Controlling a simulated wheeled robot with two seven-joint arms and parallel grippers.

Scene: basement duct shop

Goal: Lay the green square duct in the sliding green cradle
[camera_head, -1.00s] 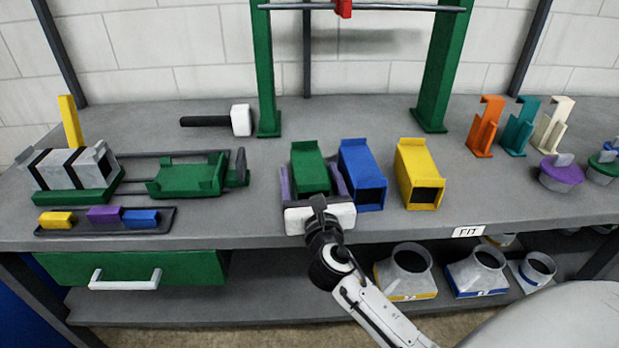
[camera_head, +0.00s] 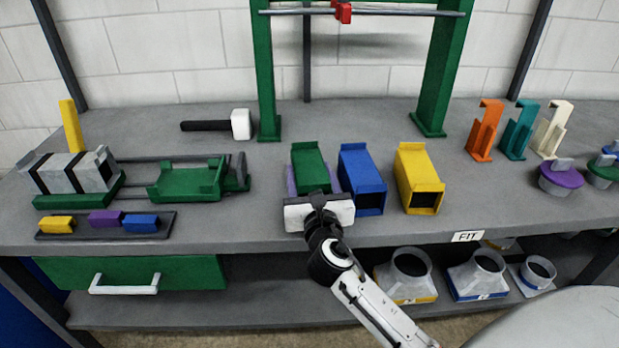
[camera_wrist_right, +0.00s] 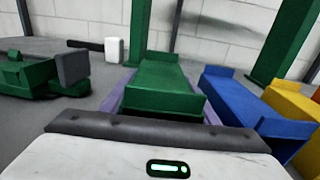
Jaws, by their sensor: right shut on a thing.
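The green square duct (camera_head: 309,166) stands at the middle of the bench, left of the blue duct. My right gripper (camera_head: 313,180) is shut on it from the front, with a purple finger along each side. In the right wrist view the duct (camera_wrist_right: 164,87) lies straight ahead between the fingers. I cannot tell any gap under the duct. The sliding green cradle (camera_head: 187,182) sits empty on dark rails to the left; part of it shows at the left edge of the wrist view (camera_wrist_right: 28,76). My left gripper is out of view.
The blue duct (camera_head: 362,175) is close on the right, then a yellow duct (camera_head: 418,178). A strapped grey duct (camera_head: 72,172), a tray of small blocks (camera_head: 105,225) and a mallet (camera_head: 240,124) are left. A green frame (camera_head: 266,75) stands behind.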

